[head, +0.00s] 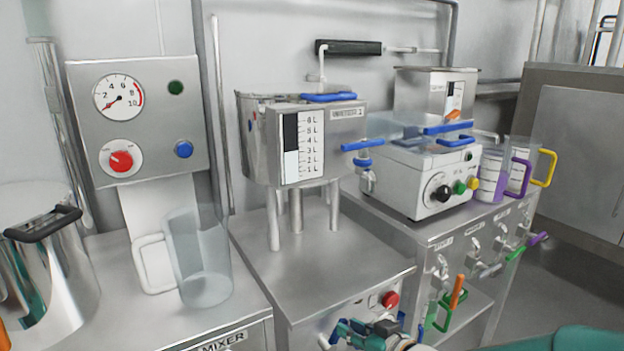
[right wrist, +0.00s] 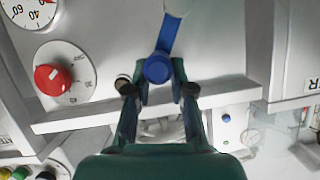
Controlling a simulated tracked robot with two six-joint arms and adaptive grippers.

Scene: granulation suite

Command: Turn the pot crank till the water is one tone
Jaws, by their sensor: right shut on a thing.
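My right gripper (head: 342,333) is low at the bottom of the head view, in front of the middle cabinet. In the right wrist view its two fingers close around a round blue crank knob (right wrist: 157,68), with a blue crank arm (right wrist: 172,36) running up from it. In the head view I cannot make out the held knob clearly. A steel pot (head: 262,142) on legs stands on the middle cabinet, with a blue-handled lid and a litre gauge (head: 303,146), white below and dark above. The water inside is hidden. My left gripper is not in view.
A red knob (head: 390,299) sits on the cabinet front close to my right gripper. A clear jug (head: 204,265) stands on the left bench beside a steel canister (head: 50,275). Taps (head: 474,246) with coloured handles line the right cabinet.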

